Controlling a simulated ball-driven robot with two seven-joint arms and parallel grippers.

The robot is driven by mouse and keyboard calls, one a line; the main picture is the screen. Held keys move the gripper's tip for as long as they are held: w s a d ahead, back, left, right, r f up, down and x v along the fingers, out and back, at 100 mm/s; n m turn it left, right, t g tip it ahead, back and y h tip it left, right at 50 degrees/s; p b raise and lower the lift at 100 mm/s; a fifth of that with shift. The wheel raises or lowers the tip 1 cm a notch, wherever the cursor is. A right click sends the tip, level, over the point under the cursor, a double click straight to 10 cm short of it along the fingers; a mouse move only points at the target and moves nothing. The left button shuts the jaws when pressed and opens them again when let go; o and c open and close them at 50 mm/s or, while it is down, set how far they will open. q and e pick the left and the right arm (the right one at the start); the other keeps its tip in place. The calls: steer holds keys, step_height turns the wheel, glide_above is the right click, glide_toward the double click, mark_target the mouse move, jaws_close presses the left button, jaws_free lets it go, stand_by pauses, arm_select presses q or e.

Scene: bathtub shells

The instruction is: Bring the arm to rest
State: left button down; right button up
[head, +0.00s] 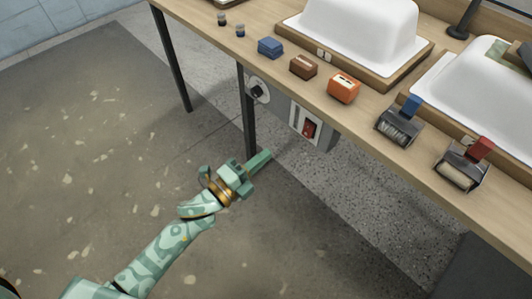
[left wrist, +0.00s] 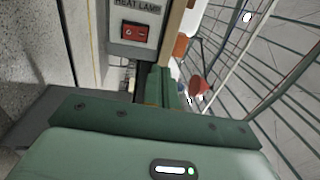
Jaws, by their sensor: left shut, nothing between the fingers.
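My left gripper (head: 258,161) is at the end of my green patterned arm in the head view. It is shut and empty, held over the floor in front of the table, lower than the tabletop. Its closed fingers point up and right toward the grey control box under the table. In the left wrist view the shut fingers (left wrist: 160,88) show past the green gripper body. My right gripper is in neither view.
The wooden table (head: 215,40) carries white bathtub shells (head: 360,28), blue, brown and orange blocks, and tools with blue and red handles. A grey box with a red switch (head: 309,129) hangs below its edge; dark table legs stand nearby. Floor at left is clear.

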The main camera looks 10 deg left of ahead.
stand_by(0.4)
